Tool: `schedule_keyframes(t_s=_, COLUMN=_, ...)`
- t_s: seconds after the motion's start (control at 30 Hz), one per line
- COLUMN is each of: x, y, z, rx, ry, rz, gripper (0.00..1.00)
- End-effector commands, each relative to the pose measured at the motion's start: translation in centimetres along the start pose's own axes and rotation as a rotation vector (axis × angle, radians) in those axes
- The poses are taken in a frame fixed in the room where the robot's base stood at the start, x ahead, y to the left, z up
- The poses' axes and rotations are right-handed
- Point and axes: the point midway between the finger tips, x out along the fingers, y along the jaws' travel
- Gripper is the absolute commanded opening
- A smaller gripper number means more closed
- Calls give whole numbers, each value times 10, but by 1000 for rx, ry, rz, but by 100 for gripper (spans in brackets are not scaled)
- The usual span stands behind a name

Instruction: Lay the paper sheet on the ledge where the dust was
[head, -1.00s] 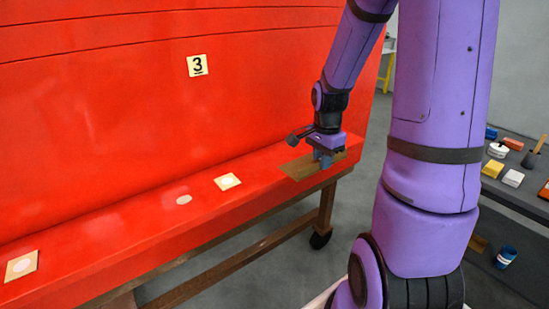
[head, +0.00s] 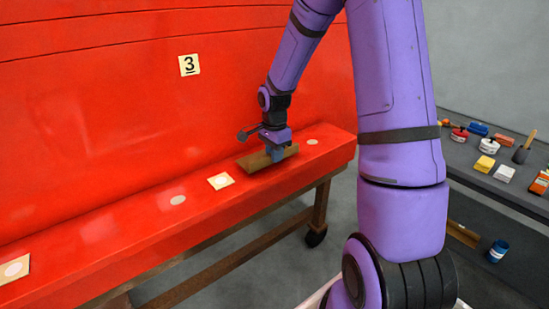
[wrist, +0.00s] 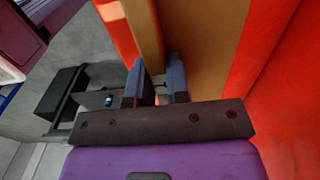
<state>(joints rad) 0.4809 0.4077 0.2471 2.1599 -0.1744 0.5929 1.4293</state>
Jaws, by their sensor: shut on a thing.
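The brown paper sheet (head: 254,161) is in my gripper (head: 275,154), over the red ledge (head: 120,238), to the right of a small card with a white disc. It looks tilted; I cannot tell whether its lower edge touches the ledge. In the wrist view the sheet (wrist: 205,40) fills the upper middle, at the blue-grey fingers of my gripper (wrist: 162,80). A pale round spot (head: 313,141) shows on the ledge right of the sheet, and another pale spot (head: 178,199) lies left of the card. I cannot tell whether either spot is dust.
Cards with white discs lie on the ledge near the middle (head: 220,181) and far left (head: 15,268). A red wall with a number 3 plate (head: 189,65) rises behind the ledge. A dark side table (head: 470,168) with blocks and pots stands at right.

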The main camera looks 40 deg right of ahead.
Motion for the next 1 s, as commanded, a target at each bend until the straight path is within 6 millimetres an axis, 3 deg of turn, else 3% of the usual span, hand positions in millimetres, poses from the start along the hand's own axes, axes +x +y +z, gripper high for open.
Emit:
schedule_keyframes(t_s=0.1, x=13, y=0, z=0, rx=0, ry=0, rz=0, gripper=0)
schedule_keyframes(t_s=0.5, x=18, y=0, z=0, rx=-1, ry=0, rz=-1, gripper=0)
schedule_keyframes(t_s=0.53, x=18, y=0, z=0, rx=-1, ry=0, rz=-1, gripper=21)
schedule_keyframes(t_s=0.63, x=17, y=0, z=0, rx=0, ry=1, rz=-2, gripper=42)
schedule_keyframes(t_s=1.0, x=12, y=0, z=-1, rx=0, ry=2, rz=-3, gripper=42)
